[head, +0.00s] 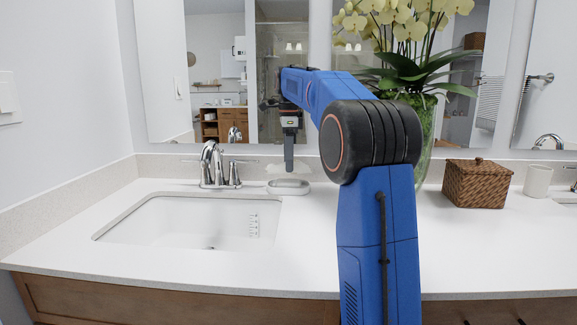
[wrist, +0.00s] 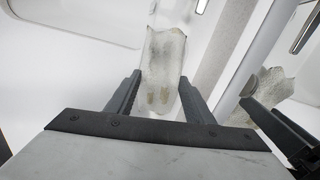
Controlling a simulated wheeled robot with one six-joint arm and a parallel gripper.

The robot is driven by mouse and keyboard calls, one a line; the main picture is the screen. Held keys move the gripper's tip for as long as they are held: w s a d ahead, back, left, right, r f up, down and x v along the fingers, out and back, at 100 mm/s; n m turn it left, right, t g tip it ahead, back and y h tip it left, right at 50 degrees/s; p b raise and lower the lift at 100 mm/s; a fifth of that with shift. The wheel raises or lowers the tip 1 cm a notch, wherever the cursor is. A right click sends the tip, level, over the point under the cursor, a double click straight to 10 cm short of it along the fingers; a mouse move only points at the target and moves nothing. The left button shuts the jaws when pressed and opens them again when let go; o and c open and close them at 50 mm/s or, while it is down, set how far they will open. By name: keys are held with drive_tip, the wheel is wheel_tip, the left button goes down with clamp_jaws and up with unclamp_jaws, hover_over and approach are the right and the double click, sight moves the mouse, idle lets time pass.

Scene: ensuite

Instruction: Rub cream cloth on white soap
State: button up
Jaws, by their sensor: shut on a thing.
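My gripper (head: 289,166) is shut on the cream cloth (head: 279,169), which shows as a pale patch at the fingertips in the head view. In the wrist view the cloth (wrist: 165,52) hangs out past the fingers of my gripper (wrist: 161,78), wrinkled and greyish in the shade. My gripper points down over a small white oval dish (head: 288,190) on the counter, just right of the faucet. The cloth is just above or behind the dish; I cannot tell whether it touches. I cannot make out the white soap apart from the dish.
A sink (head: 195,222) and chrome faucet (head: 212,165) are at the left. A mirror (head: 215,75) stands close behind; the wrist view shows my gripper's reflection there. A vase of orchids (head: 428,125), a wicker box (head: 476,184) and a white cup (head: 538,181) stand right.

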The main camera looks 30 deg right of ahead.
drive_tip(key=shift+r, duration=1.85)
